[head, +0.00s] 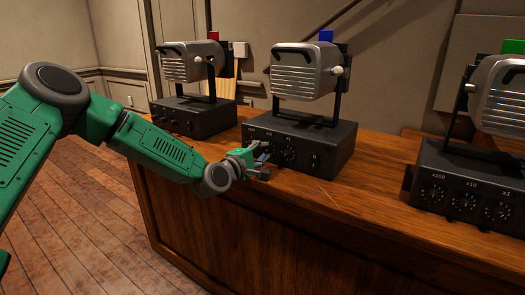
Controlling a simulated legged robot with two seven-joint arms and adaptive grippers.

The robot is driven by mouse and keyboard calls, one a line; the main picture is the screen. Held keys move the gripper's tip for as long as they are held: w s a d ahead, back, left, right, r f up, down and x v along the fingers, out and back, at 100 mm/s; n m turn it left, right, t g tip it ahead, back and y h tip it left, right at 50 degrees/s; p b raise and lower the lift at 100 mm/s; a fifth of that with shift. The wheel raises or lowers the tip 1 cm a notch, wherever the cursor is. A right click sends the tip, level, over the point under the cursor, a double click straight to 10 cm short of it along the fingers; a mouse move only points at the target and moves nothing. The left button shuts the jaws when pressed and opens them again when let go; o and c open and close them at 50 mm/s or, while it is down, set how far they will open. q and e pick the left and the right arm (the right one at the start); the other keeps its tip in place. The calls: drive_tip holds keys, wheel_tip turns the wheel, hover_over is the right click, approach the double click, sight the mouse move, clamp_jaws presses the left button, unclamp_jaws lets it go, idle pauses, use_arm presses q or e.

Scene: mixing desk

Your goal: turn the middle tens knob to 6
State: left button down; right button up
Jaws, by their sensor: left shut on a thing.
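The middle black control box (330,148) stands on the wooden desk under a silver lamp-like unit with a blue tab. My left gripper (266,154) reaches in from the left to its front face and is shut on the middle tens knob, which the fingers mostly hide. The number it points to cannot be read. A dial (289,154) on the same box shows just right of the fingers. The hundreds knob at the left is largely covered by my gripper. My right gripper is not in view.
The wooden desk (330,205) has clear space in front of the middle box. A similar box (190,119) with a red-tabbed unit stands at the left. Another box (465,190), with a green-tabbed unit and dials marked x100, x10 and x1, stands at the right.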

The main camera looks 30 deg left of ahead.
use_arm(q)
drive_tip(key=m+p, duration=0.1)
drive_tip(key=m, duration=0.2)
drive_tip(key=m+p, duration=0.1)
drive_tip(key=m, duration=0.2)
drive_tip(key=shift+s+d+f, duration=0.1)
drive_tip(key=shift+d+f, duration=0.05)
drive_tip(key=shift+f, duration=0.05)
drive_tip(key=m+p, duration=0.2)
drive_tip(key=m, duration=0.4)
drive_tip(key=shift+s+f+y, duration=0.1)
drive_tip(key=shift+f+y, duration=0.05)
drive_tip(key=shift+y, duration=0.15)
drive_tip(key=m+p, duration=0.1)
drive_tip(key=m, duration=0.3)
drive_tip(key=shift+f+m, duration=0.1)
drive_tip(key=shift+m, duration=0.3)
drive_tip(key=shift+m+p, duration=0.45)
drive_tip(key=shift+m, duration=1.85)
drive_tip(key=c, duration=1.4)
unclamp_jaws()
drive_tip(key=shift+w, duration=0.2)
